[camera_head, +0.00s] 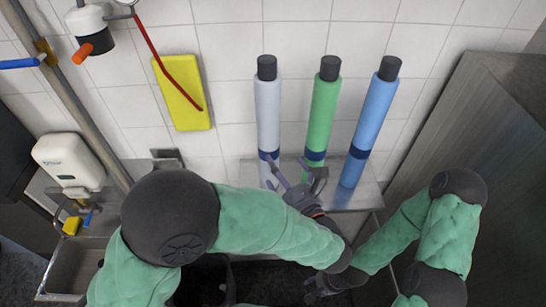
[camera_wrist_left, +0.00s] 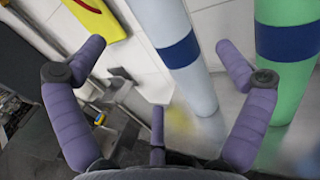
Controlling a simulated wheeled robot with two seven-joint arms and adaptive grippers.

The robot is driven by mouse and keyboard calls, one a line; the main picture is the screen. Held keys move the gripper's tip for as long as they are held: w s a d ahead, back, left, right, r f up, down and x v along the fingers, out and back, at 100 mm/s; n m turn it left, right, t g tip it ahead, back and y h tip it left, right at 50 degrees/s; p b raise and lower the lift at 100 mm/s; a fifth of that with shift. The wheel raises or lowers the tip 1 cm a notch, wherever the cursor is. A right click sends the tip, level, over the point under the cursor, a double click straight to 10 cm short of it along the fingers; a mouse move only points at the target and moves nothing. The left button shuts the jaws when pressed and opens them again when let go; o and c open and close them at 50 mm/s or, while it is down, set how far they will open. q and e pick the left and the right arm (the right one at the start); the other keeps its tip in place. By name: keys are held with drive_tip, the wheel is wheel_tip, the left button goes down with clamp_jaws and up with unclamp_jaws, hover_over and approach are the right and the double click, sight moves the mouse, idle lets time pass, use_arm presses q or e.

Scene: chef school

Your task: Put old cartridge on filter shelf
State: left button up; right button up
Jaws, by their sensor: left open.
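Three tall dark-capped cartridges stand upright in a row on a metal shelf (camera_head: 368,195) by the tiled wall: a whitish one (camera_head: 268,110), a green one (camera_head: 323,115) and a blue one (camera_head: 371,120). I cannot tell which is the old one. My left gripper (camera_head: 291,172) is open and empty at the lower ends of the whitish and green cartridges. In the left wrist view its purple fingers (camera_wrist_left: 160,55) are spread, with the whitish cartridge (camera_wrist_left: 175,45) beyond them and the green one (camera_wrist_left: 285,55) at right. My right gripper (camera_head: 322,286) is low and dark, its fingers unclear.
A yellow panel (camera_head: 182,92) with a red hose in front hangs on the wall. A soap dispenser (camera_head: 72,160) and a metal sink (camera_head: 75,268) are at left. A large steel cabinet (camera_head: 470,130) stands close on the right. A grey pipe (camera_head: 75,100) runs along the left wall.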

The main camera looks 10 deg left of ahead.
use_arm(q)
drive_tip(key=shift+v, duration=1.1)
